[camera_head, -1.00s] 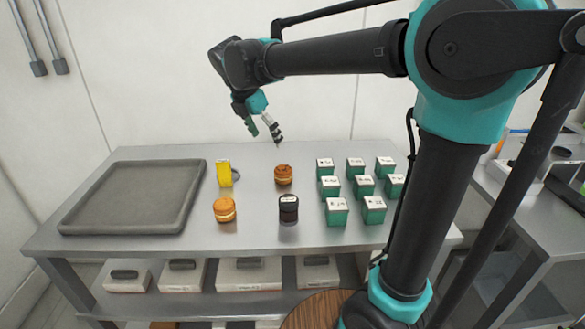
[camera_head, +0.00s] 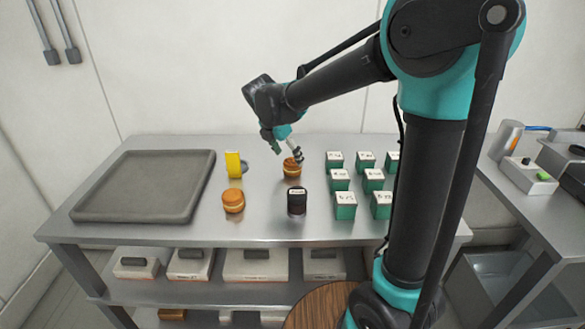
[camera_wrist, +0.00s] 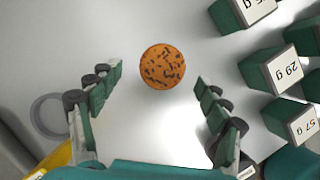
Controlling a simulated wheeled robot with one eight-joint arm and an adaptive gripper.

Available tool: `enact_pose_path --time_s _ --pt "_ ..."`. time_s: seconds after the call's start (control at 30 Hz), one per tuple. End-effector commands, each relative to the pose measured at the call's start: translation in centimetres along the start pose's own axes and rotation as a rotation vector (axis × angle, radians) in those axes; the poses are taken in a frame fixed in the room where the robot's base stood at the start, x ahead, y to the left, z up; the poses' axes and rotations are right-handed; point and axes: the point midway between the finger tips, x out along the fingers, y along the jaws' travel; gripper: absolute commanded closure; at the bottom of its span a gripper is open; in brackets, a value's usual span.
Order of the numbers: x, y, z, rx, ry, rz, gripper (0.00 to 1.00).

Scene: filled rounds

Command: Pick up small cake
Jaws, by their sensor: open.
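A small round cake (camera_head: 292,168) with a dark-specked brown top sits at the back middle of the metal table. In the wrist view the cake (camera_wrist: 162,66) lies ahead, centred between the finger tips. A second, plainer filled cake (camera_head: 233,201) sits nearer the front left. My gripper (camera_head: 287,151) is open and empty, pointing down above the specked cake. One finger shows on each side of it in the wrist view, with bare table between fingers and cake. In the head view a finger overlaps the cake's top; I cannot tell whether they touch.
Several green labelled blocks (camera_head: 339,179) stand right of the cake. A dark labelled jar (camera_head: 297,201) stands in front of it. A yellow object (camera_head: 233,165) stands to its left, beside a grey ring (camera_wrist: 48,115). A grey tray (camera_head: 88,213) fills the table's left end.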

Motion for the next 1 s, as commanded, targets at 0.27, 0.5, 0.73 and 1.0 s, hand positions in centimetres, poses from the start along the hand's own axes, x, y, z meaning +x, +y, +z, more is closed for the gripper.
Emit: enact_pose_path --time_s 0.27,0.5,0.73,1.0 --pt "3.8 -0.3 0.1 0.001 0.000 0.000 0.23" --pt "4.8 -0.3 0.1 0.000 0.000 0.001 0.23" --pt "4.7 -0.3 0.1 0.000 0.000 0.000 0.37" --pt "4.7 -0.3 0.1 0.000 0.000 0.000 0.60"
